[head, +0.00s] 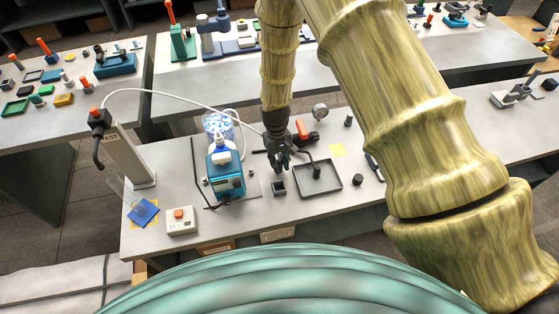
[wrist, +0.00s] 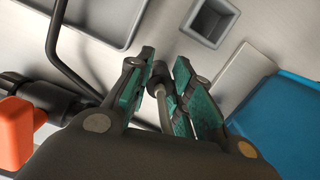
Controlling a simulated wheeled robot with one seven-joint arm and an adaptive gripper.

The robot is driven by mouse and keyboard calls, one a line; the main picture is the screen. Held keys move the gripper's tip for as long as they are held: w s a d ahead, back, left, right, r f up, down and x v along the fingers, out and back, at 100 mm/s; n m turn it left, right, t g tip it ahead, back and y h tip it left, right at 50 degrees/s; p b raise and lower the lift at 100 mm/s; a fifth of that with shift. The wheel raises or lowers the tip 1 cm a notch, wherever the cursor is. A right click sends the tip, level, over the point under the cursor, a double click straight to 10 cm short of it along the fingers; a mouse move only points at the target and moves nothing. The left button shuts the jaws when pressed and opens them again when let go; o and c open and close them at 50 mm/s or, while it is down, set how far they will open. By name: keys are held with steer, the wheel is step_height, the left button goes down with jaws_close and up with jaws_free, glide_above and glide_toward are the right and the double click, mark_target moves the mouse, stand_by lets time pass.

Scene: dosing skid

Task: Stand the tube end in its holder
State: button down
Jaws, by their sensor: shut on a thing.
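My gripper (wrist: 158,92) is shut on the tube end (wrist: 158,72), a dark tip on a pale grey tube, between its green pads in the wrist view. In the head view my gripper (head: 281,163) hangs above the bench, and the tube end is too small to make out there. The holder looks to be the small grey square socket (wrist: 211,20), empty and apart from the tube end, at the top of the wrist view. In the head view this socket (head: 279,188) stands just below my gripper, left of the tray.
A blue pump (head: 226,178) stands close on the left. A shallow grey tray (head: 317,188) with a bent dark pipe (wrist: 64,48) lies right. An orange-handled valve (wrist: 18,130) is near my gripper. A white tube (head: 175,94) arches from a post (head: 128,155).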

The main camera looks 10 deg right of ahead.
steer(key=shift+f, duration=0.25)
steer(key=c, duration=1.3)
jaws_free()
steer(key=shift+r, duration=0.1)
